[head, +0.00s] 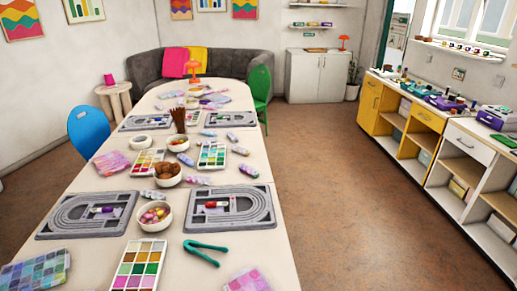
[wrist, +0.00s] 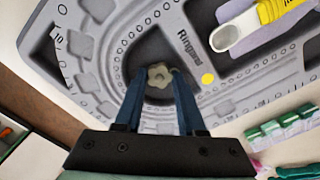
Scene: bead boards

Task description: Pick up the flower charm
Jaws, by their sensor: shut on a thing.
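The flower charm (wrist: 159,76) is small, pale beige and flower-shaped, with a darker centre. In the wrist view it sits between the fingertips of my gripper (wrist: 161,79). The dark blue fingers are shut on it, one on each side. Behind it is the grey bead board (wrist: 35,42) with curved grooves and number marks. I cannot tell whether the charm still touches the board. In the head view my gripper does not show, and I cannot make out the charm.
In the head view, the long table (head: 215,277) holds grey boards (head: 258,219), bead bowls (head: 152,222), a green tweezer (head: 201,251) and trays (head: 138,262). Floor right of the table is clear.

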